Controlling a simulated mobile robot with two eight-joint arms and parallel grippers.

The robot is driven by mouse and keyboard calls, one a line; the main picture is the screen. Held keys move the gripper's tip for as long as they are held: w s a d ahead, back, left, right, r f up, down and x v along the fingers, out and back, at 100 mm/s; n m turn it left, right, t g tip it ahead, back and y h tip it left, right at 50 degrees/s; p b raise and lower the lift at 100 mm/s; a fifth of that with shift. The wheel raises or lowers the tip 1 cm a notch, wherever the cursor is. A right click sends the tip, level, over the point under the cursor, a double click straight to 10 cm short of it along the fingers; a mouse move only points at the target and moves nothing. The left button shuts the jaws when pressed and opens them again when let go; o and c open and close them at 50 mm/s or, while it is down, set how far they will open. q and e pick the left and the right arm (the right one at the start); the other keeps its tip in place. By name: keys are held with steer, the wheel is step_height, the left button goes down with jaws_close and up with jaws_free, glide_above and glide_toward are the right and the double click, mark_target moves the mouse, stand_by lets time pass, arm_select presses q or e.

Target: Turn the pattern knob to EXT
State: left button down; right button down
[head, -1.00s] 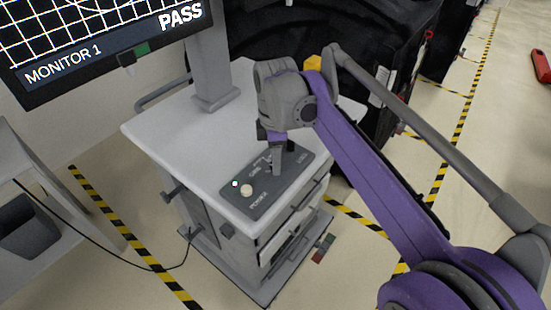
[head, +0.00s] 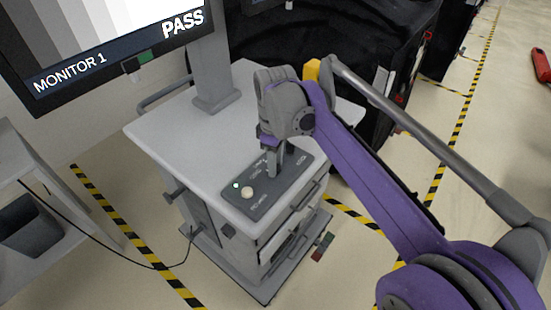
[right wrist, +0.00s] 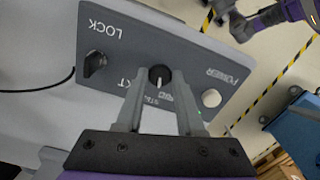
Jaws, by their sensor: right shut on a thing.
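The control panel (head: 270,196) lies on the cart's top at its front edge. My right gripper (head: 273,170) points down at it and hides the pattern knob in the head view. In the right wrist view my right gripper (right wrist: 159,80) is shut on the dark pattern knob (right wrist: 160,72), which has a white pointer line. The printed labels around it, one ending in XT, are partly covered by the fingers. Monitor 1 (head: 110,78) shows grey vertical bars and PASS. A purple and grey arm part, seemingly my left arm, shows at the wrist view's upper right; its jaws are unclear.
The panel also bears a pale round POWER button (right wrist: 211,98) and a dark LOCK knob (right wrist: 95,63). The cart top (head: 180,125) is clear behind the panel. The monitor post (head: 210,75) rises at its back. A black-covered cart (head: 375,130) stands behind right.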

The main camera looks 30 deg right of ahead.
steer(key=m+p, duration=0.1)
steer(key=m, duration=0.5)
steer(key=shift+p, duration=0.35)
steer(key=m+p, duration=0.1)
steer(key=m, duration=0.5)
stand_by(0.4)
steer(key=c, duration=0.5)
jaws_free()
steer(key=shift+c, duration=0.2)
steer(key=shift+r, duration=0.1)
step_height(320, 180, up, 11)
steer(key=shift+f+p, duration=0.2)
steer(key=shift+p, duration=0.15)
